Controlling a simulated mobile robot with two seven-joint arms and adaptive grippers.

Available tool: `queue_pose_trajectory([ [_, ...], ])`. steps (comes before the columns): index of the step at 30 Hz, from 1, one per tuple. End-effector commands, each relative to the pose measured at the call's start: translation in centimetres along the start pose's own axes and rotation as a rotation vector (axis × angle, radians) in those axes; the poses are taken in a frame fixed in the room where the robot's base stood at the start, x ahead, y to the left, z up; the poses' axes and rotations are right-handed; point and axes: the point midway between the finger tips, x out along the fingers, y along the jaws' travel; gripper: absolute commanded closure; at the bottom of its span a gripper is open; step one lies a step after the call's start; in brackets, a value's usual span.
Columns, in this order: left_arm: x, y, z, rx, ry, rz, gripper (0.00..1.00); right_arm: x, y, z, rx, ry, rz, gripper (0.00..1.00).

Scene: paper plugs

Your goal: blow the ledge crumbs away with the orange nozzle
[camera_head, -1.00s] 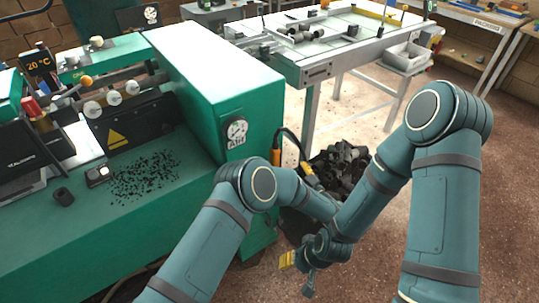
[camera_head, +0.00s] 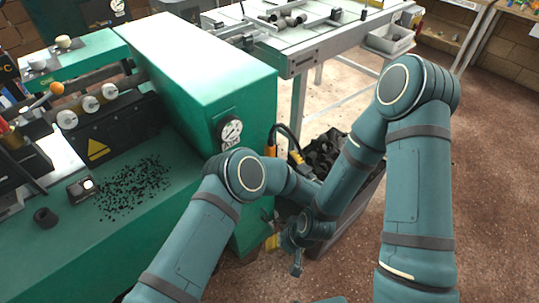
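Dark crumbs (camera_head: 133,188) lie scattered on the green ledge (camera_head: 90,245) of the machine at the left. A slim orange piece with a black hose, which looks like the orange nozzle (camera_head: 270,150), hangs upright at the machine's right side, below the round gauge. My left forearm reaches right, and its end is hidden behind my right arm, so I do not see the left gripper. My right gripper (camera_head: 285,252) points down beside the machine's lower right corner, low and away from the ledge. It is small and partly hidden, and a yellow part shows at it.
A black bin (camera_head: 345,205) of dark pieces stands on the floor behind my arms. A round dark plug (camera_head: 45,217) and a small box with a white button (camera_head: 80,189) stand on the ledge. A white-topped table (camera_head: 310,45) is behind. The right-hand floor is clear.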

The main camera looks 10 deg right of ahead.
Motion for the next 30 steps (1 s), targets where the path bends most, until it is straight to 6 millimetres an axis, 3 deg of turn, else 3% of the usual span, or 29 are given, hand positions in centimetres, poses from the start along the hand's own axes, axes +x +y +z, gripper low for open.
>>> queue_pose_trajectory([
  [10, 0.3, 0.0, 0.0, 0.000, 0.001, -0.001, 0.32, 0.0, 0.0, 0.0, 0.000, 0.000, 0.000, 0.53],
  [30, 3.3, 0.0, 0.0, 0.000, 0.001, -0.001, 0.32, 0.0, 0.0, 0.0, 0.000, 0.000, 0.000, 0.53],
])
